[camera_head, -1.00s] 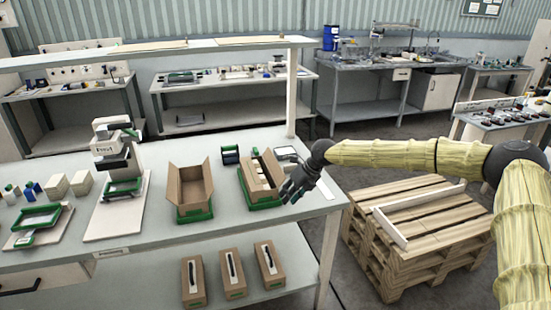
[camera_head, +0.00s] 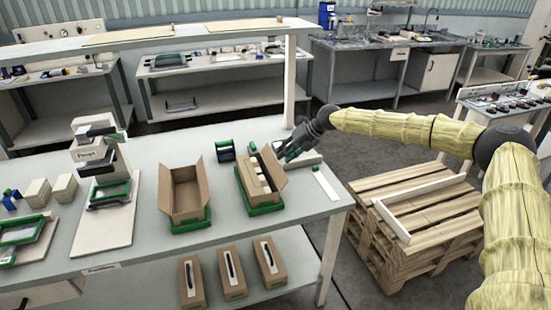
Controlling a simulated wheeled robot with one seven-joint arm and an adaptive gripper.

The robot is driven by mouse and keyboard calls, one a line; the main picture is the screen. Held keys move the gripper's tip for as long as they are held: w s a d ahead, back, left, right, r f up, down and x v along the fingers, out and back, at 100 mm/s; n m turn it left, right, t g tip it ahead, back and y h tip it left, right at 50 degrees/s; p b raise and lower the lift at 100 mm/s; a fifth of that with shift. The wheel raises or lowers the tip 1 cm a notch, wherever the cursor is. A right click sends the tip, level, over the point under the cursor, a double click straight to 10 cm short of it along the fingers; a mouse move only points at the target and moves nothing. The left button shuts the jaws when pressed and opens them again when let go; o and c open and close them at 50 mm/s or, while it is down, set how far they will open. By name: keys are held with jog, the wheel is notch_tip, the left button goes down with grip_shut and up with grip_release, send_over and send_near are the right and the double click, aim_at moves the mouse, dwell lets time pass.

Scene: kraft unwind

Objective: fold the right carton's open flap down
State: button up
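The right carton (camera_head: 243,184) is a brown box on a green base on the grey-white bench. Pale items (camera_head: 262,178) show inside it. Its right flap (camera_head: 271,166) stands up, open and tilted outward. My gripper (camera_head: 287,152) is at the carton's far right, by the upper end of that flap. Its dark fingers point down and left. I cannot tell whether they touch the flap or how far apart they are. The left carton (camera_head: 186,198) stands beside it on its own green base, with flaps up and its inside looking empty.
A small dark-blue and green holder (camera_head: 226,151) stands behind the cartons. A press (camera_head: 92,155) is at left. A white strip (camera_head: 326,185) lies at the bench's right end. Several closed cartons (camera_head: 232,275) are on the lower shelf. A wooden pallet stack (camera_head: 425,215) stands right of the bench.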

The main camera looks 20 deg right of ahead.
aim_at(276, 161)
jog(key=shift+p+x, duration=1)
jog(key=shift+x, duration=2)
grip_shut()
